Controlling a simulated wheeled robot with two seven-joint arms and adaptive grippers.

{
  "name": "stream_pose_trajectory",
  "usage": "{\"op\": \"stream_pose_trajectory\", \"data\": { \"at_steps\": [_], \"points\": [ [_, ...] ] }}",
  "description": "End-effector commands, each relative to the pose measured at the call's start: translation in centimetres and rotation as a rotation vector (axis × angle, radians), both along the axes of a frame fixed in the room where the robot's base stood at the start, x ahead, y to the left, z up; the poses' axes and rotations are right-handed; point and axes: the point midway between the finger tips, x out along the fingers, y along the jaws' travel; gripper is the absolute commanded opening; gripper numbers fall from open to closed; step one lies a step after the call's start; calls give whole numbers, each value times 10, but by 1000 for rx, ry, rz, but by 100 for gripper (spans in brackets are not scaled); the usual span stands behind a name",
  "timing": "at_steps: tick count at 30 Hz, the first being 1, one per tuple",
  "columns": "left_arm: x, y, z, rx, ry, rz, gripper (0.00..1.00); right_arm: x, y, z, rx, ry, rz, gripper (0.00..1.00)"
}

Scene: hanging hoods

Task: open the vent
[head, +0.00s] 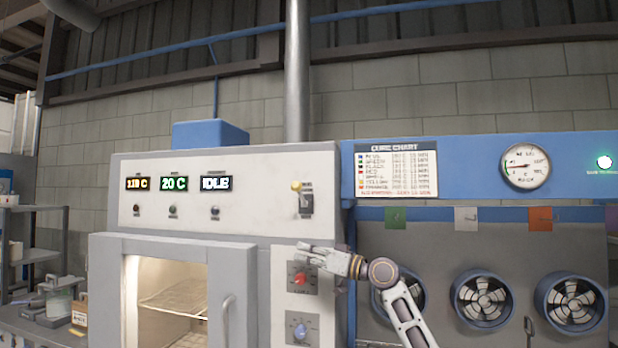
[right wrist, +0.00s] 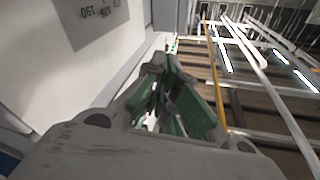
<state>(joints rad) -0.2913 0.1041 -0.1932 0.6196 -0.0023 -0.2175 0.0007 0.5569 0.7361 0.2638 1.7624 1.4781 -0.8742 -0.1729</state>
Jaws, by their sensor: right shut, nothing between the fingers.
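A lever with a yellow knob (head: 296,186) sticks out at the upper right of the grey oven's front panel (head: 240,170). A dark slot plate with a pale switch part (head: 306,203) sits beside it. The small lettering there is too blurred to read, so I cannot confirm that it is the vent control. My right gripper (head: 308,256) is below the lever, in front of the panel above the red dial (head: 299,280), and apart from the lever. Its fingers also show in the right wrist view (right wrist: 160,72), closed together and empty. My left gripper is out of view.
The oven door (head: 165,250) with a window and a vertical handle (head: 226,318) is at the lower left. A blue dial (head: 300,332) is below the red one. Several round fans (head: 482,298) and a gauge (head: 525,166) are to the right. The space before the upper panel is clear.

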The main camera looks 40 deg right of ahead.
Motion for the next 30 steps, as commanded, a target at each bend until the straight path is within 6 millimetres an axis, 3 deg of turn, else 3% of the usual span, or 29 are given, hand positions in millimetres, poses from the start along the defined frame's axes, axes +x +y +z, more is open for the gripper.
{"op": "stream_pose_trajectory", "data": {
  "at_steps": [1, 9, 15, 21, 30],
  "points": [
    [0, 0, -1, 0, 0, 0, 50, -7, -5, 20, 11, -33, 3, 0],
    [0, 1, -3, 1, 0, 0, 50, -55, -27, 119, 73, -199, 41, 0],
    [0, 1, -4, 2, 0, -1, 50, -93, -40, 176, 111, -302, 69, 0],
    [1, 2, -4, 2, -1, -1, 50, -114, -46, 202, 130, -352, 85, 0],
    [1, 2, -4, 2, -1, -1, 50, -117, -47, 205, 132, -360, 87, 0]
  ]
}}
